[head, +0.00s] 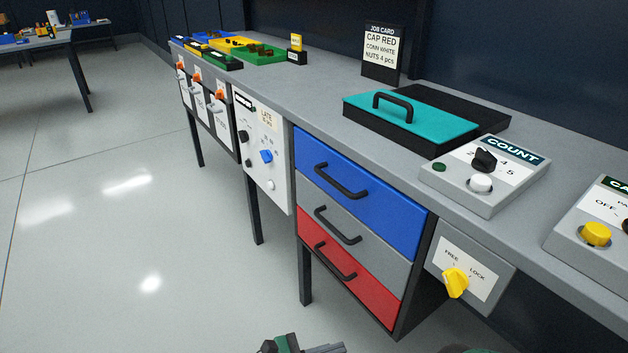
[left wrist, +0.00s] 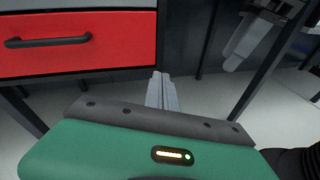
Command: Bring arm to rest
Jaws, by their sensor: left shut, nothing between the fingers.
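My left gripper (head: 325,348) shows at the bottom edge of the head view, low in front of the drawer unit and apart from it. In the left wrist view its grey fingers (left wrist: 162,90) are together with nothing between them, below the red drawer (left wrist: 90,45). The green housing of my left wrist fills the bottom of that view. A dark and green piece at the bottom right of the head view is mostly cut off. A grey finger-like shape (left wrist: 243,42) at the top right of the left wrist view is unclear; I cannot tell whether it is my right gripper.
The bench has blue (head: 350,185), grey (head: 350,235) and red (head: 345,270) drawers, all shut. A teal lid (head: 430,120), a COUNT box (head: 490,175) and a FREE/LOCK panel (head: 470,268) with a yellow knob are nearby. The floor (head: 130,250) to the left is clear.

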